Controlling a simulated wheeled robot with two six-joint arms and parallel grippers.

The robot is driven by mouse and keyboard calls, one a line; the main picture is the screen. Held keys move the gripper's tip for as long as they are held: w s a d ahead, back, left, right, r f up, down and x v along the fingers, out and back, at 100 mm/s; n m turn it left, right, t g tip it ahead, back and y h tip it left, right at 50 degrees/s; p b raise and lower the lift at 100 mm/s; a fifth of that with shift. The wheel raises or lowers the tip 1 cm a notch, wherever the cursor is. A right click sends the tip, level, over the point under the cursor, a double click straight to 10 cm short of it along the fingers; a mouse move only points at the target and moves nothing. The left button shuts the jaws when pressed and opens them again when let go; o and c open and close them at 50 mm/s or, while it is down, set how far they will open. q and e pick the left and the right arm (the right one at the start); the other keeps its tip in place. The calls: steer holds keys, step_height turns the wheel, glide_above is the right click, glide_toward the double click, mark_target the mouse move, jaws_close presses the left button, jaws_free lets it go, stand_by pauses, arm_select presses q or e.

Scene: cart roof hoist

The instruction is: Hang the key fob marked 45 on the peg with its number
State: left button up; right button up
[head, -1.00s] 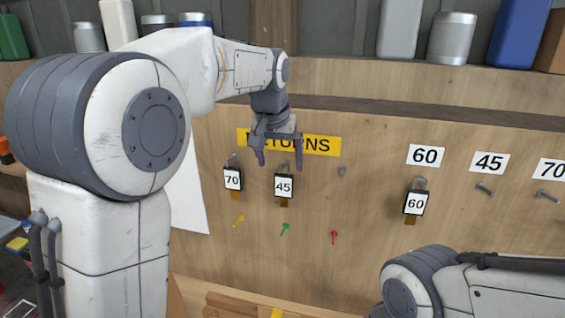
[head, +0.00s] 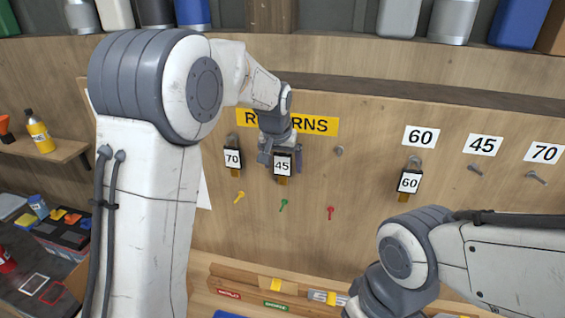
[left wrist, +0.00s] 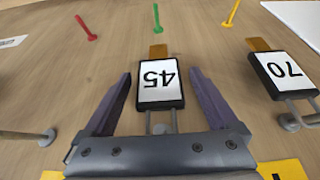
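The key fob marked 45 (head: 282,166) hangs under the yellow RETURNS label on the board. It also shows upside down in the left wrist view (left wrist: 160,82). My left gripper (head: 281,163) is open, with one finger on each side of the 45 fob; the left wrist view shows gaps between the fingers and the fob. The bare peg under the 45 label (head: 475,170) is at the right of the board. My right arm is at the lower right in the head view; its gripper is out of the picture.
The 70 fob (head: 232,158) hangs close left of the 45 fob. An empty peg (head: 339,151) is to its right. The 60 fob (head: 409,182) hangs under its label. A bare peg (head: 536,177) is under the 70 label.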

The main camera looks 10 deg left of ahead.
mark_target(278, 167)
arm_select(q)
jaws_close()
steer(key=shift+r, duration=0.15)
steer(key=shift+r, duration=0.25)
stand_by(0.4)
steer(key=shift+s+r+b, duration=0.2)
steer(key=shift+s+b, duration=0.05)
steer(key=shift+s, duration=0.55)
steer(key=shift+s+r+b, duration=0.2)
steer(key=shift+s, duration=0.6)
steer(key=shift+s+r+b, duration=0.2)
steer(key=shift+s+b, duration=0.05)
steer(key=shift+s, duration=0.55)
steer(key=shift+s+b, duration=1)
steer(key=shift+s, duration=1.5)
